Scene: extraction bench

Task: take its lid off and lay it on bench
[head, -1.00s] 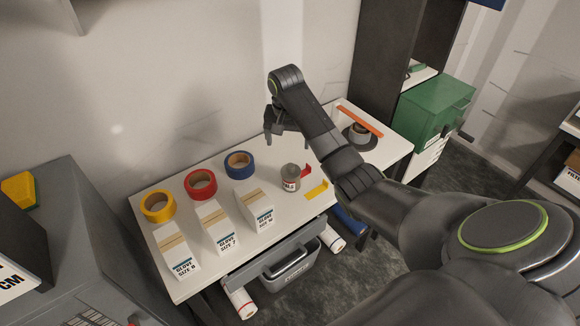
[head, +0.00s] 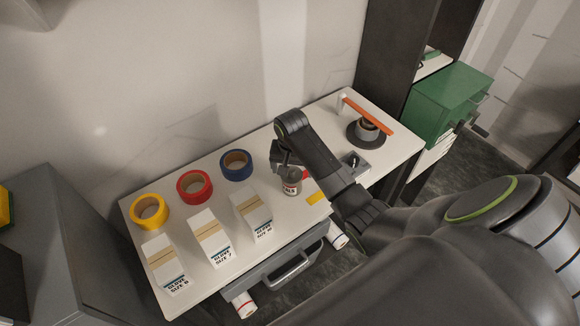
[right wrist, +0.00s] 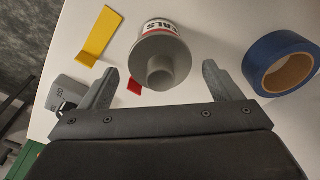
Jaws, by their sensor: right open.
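A small can (head: 292,188) with a grey top and a white label ending in "ALS" stands on the white bench (head: 322,228). Its grey lid (right wrist: 142,56) with a round knob (right wrist: 160,70) faces the camera in the right wrist view. My right gripper (head: 287,163) is open and empty beside the top of the can. In the right wrist view its fingers (right wrist: 160,80) lie apart on either side of the knob, without visible contact. The gripper partly hides the can's top in the head view. My left gripper is not in view.
Blue (head: 236,165), red (head: 194,186) and yellow (head: 149,211) tape rolls and several glove boxes (head: 211,236) stand left of the can. Yellow (right wrist: 101,36) and red (right wrist: 134,86) pieces lie close by. An orange bar (head: 368,115) lies over a round base (head: 364,135) at right.

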